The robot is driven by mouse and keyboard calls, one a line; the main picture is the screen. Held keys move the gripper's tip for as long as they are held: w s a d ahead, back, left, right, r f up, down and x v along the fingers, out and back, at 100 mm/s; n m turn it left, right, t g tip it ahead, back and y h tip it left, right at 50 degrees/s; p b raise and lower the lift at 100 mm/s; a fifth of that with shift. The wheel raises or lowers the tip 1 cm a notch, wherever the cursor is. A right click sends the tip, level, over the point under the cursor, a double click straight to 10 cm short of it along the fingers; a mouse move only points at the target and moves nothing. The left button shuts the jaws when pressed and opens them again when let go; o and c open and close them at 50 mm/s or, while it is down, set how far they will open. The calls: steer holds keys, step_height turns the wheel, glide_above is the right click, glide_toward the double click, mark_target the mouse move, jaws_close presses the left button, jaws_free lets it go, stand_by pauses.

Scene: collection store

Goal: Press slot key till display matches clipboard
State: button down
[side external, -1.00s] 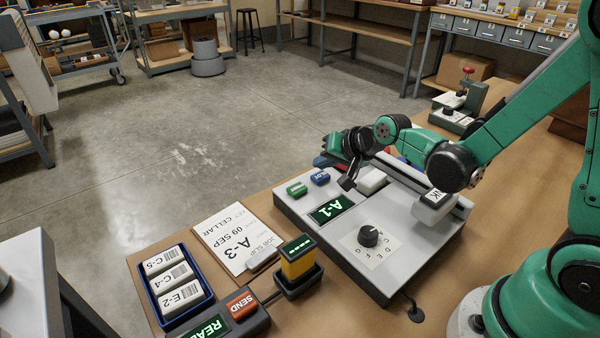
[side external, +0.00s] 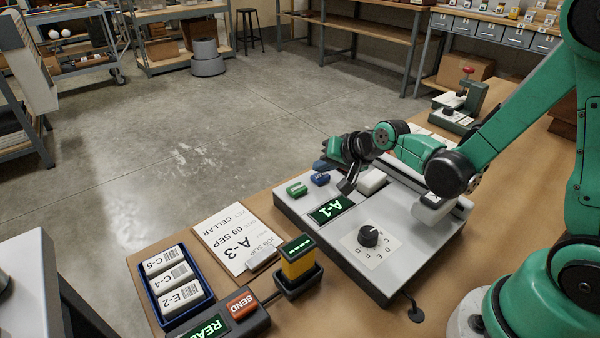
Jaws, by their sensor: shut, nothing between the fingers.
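The control panel (side external: 414,258) lies on the bench with a lit green display (side external: 330,209) that reads A-1. The clipboard (side external: 238,240) lies left of the panel; its job slip reads A-3, 09 SEP, Key Cellar. A blue key (side external: 320,179) and a green key (side external: 297,189) sit at the panel's far left corner. The blue key's label is too small to read now. My gripper (side external: 346,187) is shut and empty, pointing down just right of the blue key and above the display's far end. I cannot tell whether it touches the panel.
A black dial (side external: 368,236) with letters stands on the panel. A yellow device (side external: 297,258) stands in a dark cradle. A box has an orange SEND button (side external: 241,305). A blue tray (side external: 208,297) holds labelled white blocks. A red-topped stand (side external: 460,105) is at the back.

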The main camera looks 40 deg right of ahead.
mark_target(323, 177)
steer(key=shift+f, duration=0.45)
stand_by(0.6)
steer(key=shift+r, duration=0.9)
steer(key=shift+r, duration=0.1)
steer(key=shift+r, duration=2.4)
stand_by(0.6)
step_height(323, 177, up, 4)
steer(key=shift+f, duration=0.1)
stand_by(0.3)
